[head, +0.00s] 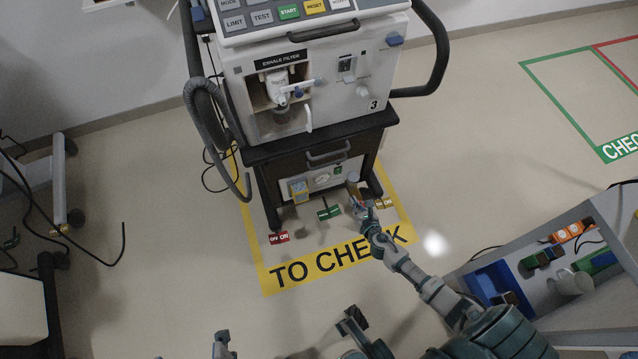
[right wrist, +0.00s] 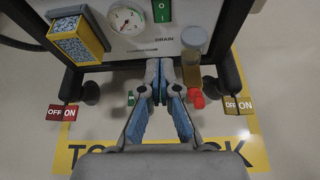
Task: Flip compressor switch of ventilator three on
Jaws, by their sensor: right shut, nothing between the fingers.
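Ventilator three (head: 320,80) stands in the yellow floor box marked TO CHECK, with a 3 on its front. On its low panel is a green switch with white marks (right wrist: 162,10), which also shows small in the head view (head: 338,171). Whether it is on or off I cannot tell. My right gripper (right wrist: 160,66) is shut and empty, its fingertips below the switch and the DRAIN label. In the head view my right gripper (head: 359,202) is low in front of the panel. Parts of mine show at the bottom edge; the left gripper's jaws are unclear.
A gauge (right wrist: 125,19) and a yellow box (right wrist: 75,38) sit left of the switch. A bottle (right wrist: 192,50) stands close right of my fingers, with a red knob (right wrist: 197,97) below. OFF/ON tags (head: 279,238) hang by the wheels. A grey cart (head: 560,265) stands at right.

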